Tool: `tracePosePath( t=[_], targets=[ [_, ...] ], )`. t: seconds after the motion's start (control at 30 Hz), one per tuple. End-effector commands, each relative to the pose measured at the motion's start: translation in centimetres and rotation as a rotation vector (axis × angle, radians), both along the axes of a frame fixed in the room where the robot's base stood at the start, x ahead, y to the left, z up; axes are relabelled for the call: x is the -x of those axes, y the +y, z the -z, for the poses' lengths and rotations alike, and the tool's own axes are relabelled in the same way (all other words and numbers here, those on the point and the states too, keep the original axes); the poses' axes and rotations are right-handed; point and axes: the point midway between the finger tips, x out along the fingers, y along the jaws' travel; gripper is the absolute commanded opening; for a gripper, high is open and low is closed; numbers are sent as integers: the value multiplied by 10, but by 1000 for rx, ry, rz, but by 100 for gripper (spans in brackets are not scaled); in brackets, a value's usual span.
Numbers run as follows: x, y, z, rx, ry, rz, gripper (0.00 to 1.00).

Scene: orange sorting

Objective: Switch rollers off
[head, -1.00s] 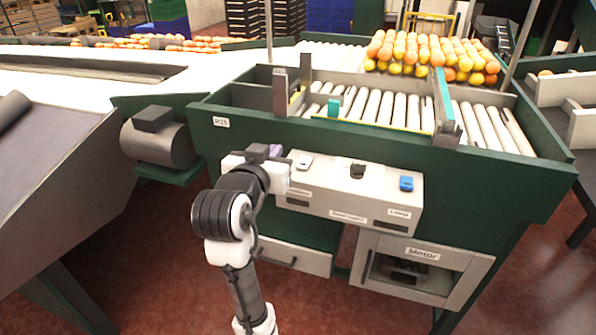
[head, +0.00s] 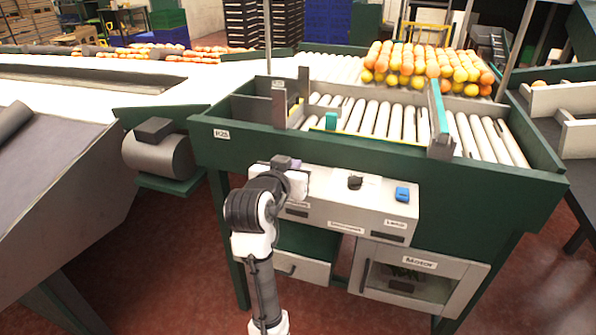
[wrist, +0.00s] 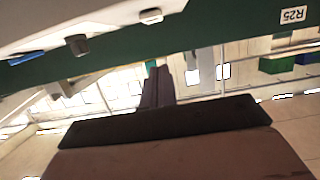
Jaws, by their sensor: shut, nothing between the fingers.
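The grey control box (head: 335,207) is fixed to the front of the green roller machine. A black knob (head: 355,182) sits mid-top and a blue switch (head: 402,194) at its right end. A white switch (wrist: 150,16) shows in the wrist view, where the box appears inverted along the top. It is hidden behind my gripper in the head view. My gripper (head: 286,163) is shut and empty, over the left end of the box; contact cannot be told. Its dark fingers (wrist: 157,75) show together in the wrist view. The box labels are too small to read surely.
White rollers (head: 385,118) lie behind the box, with oranges (head: 425,65) at their far end. The machine's green rim (head: 230,133) and a grey upright plate (head: 280,105) stand near my gripper. A "Motor" cabinet (head: 420,263) hangs below. The space in front is open floor.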

Motion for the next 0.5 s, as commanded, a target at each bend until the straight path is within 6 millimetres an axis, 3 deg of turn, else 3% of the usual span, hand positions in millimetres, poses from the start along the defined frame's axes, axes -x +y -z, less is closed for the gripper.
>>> tracePosePath(
  t=[0.17, 0.3, 0.5],
  targets=[
    [-37, -13, 7, 0, 4, 3, 0],
    [-35, -12, 28, 0, 4, 0, 0],
    [-35, -11, 45, -1, 1, -1, 0]
  ],
)
